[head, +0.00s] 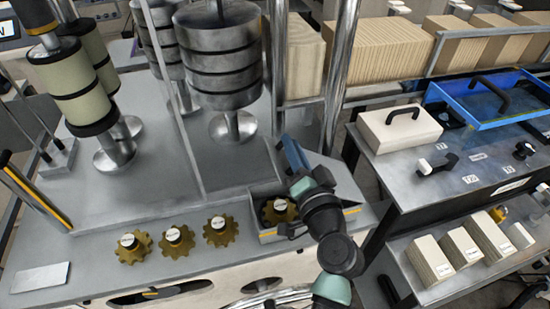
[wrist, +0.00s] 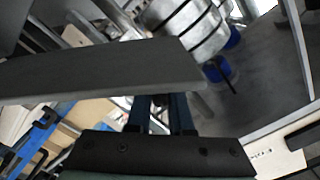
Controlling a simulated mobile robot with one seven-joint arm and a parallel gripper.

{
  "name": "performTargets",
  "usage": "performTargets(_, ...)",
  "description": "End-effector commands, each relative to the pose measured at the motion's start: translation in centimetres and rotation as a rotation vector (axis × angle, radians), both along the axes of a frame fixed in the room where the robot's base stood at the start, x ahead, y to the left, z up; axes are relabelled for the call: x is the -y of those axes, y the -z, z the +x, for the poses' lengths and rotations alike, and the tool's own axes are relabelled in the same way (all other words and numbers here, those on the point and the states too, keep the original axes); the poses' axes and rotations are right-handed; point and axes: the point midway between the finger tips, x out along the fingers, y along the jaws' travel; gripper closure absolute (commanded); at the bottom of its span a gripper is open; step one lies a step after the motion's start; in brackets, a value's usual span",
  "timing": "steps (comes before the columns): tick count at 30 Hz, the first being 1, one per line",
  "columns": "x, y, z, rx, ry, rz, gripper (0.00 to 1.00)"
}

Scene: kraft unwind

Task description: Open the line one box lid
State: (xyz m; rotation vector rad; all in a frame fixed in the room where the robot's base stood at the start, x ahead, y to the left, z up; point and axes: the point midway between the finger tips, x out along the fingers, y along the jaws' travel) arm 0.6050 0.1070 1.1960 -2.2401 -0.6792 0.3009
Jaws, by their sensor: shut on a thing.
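The line one box (head: 268,236) is a small grey metal box at the right end of the bench, with a brass gear (head: 279,211) showing in it. Its top is at least partly open. My gripper (head: 290,152) reaches over the box, with blue fingers at its back edge. In the wrist view, a flat grey panel (wrist: 100,72), which looks like the lid, stands across my fingers (wrist: 163,108). The fingers are shut on it. The exact contact and the lid's angle are partly hidden by my arm.
Several brass gears (head: 173,240) lie left of the box. Steel posts and stacked rolls (head: 225,60) rise behind. At right, a table holds a cream lid with a handle (head: 400,128) and a blue tray (head: 487,100). A small plate (head: 40,278) lies front left.

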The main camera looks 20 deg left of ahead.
Motion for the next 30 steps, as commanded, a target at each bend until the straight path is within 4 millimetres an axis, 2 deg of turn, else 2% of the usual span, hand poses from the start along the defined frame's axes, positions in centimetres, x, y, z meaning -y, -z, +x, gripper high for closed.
performTargets(1,0.7,-1.5,0.6,-0.018,0.003,0.038,1.0)
performTargets(3,1.8,-2.5,1.3,-0.055,0.003,0.094,1.0)
performTargets(13,7.3,-6.1,5.0,-0.23,0.002,0.355,1.0)
performTargets(21,11.9,-7.3,8.1,-0.362,0.001,0.552,1.0)
performTargets(30,15.4,-7.4,10.5,-0.466,-0.001,0.702,1.0)
